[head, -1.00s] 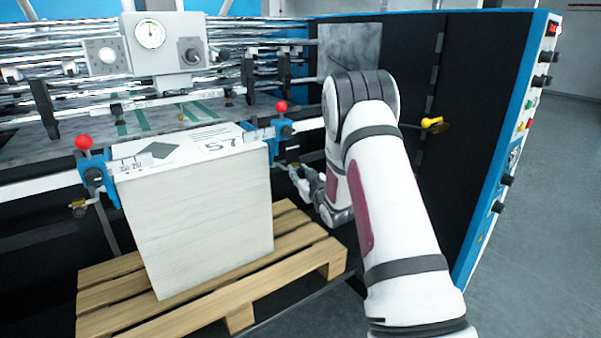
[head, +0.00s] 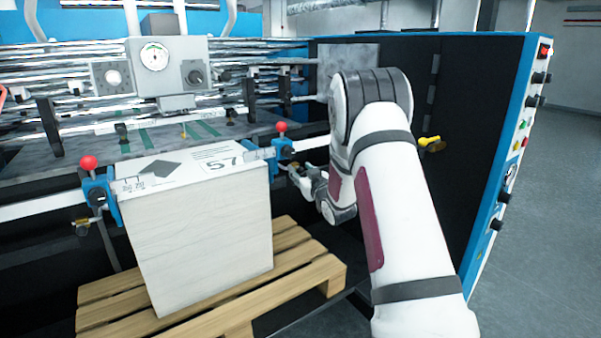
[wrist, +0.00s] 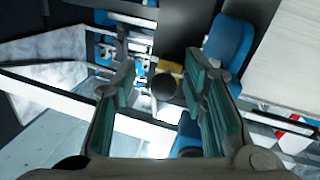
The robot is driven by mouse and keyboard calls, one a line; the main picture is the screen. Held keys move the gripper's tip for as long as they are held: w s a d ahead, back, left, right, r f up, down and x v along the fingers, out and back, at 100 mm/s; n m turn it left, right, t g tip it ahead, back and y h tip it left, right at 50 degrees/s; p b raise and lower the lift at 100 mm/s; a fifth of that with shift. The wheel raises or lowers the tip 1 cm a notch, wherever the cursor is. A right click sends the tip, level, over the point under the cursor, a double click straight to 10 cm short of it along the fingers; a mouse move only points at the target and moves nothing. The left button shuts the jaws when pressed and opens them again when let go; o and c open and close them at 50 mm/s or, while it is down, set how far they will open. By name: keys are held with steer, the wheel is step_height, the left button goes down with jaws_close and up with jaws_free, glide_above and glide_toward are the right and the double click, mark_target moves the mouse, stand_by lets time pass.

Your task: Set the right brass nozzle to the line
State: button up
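The right blue clamp (head: 283,149) with a red ball knob (head: 281,127) sits on the white bar at the stack's right corner. My gripper (head: 292,171) is just below and right of it, partly hidden by my arm. In the wrist view the teal-padded fingers of my gripper (wrist: 158,95) are apart. A dark round end (wrist: 165,87) shows between them, with a brass-coloured part (wrist: 172,66) just behind. This looks like the right brass nozzle; I cannot tell whether a finger touches it. I cannot make out the line.
The left clamp (head: 97,188) carries another brass nozzle (head: 82,227). A pale stack (head: 200,235) stands on a wooden pallet (head: 325,272) close left of my gripper. A yellow-handled lever (head: 429,141) sticks out of the black panel right of my arm. Grey floor is clear at the right.

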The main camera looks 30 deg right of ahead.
steer(key=shift+a, duration=0.1)
steer(key=shift+s+a, duration=0.1)
steer(key=shift+s, duration=0.25)
steer(key=s+a, duration=0.1)
steer(key=s, duration=1)
steer(key=shift+a, duration=0.4)
